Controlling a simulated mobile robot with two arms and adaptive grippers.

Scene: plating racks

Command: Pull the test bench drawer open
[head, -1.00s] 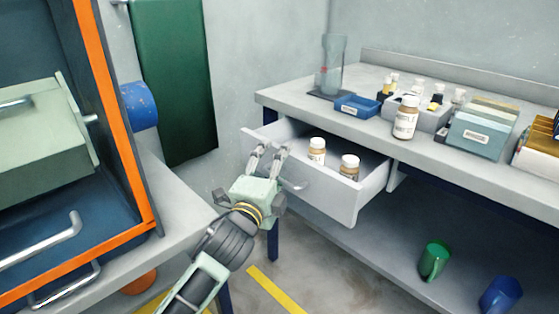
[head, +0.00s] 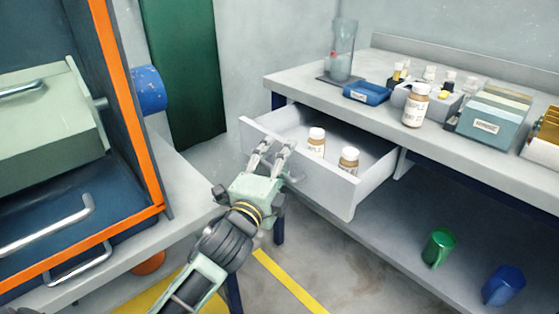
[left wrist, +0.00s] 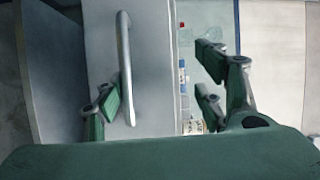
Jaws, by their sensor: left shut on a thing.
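The test bench drawer (head: 335,198) stands partly open under the grey bench top (head: 365,103). Two white-capped brown bottles (head: 316,144) (head: 348,160) stand upright inside it. My left gripper (head: 272,153) is at the front of the drawer, shut on it. In the left wrist view, the fingers (left wrist: 160,95) lie either side of the drawer front (left wrist: 155,50), with the bar handle (left wrist: 124,65) close to the left finger. Whether the hold is on the handle or the front panel is unclear. In the head view, the gripper hides part of the handle. My right gripper is out of view.
The bench top carries a blue tray (head: 366,93), a labelled bottle (head: 415,106) and a teal box (head: 490,120). Green (head: 438,248) and blue (head: 503,285) cups are on the lower shelf. An orange-edged cabinet (head: 126,110) stands close left of my arm. Floor shows between.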

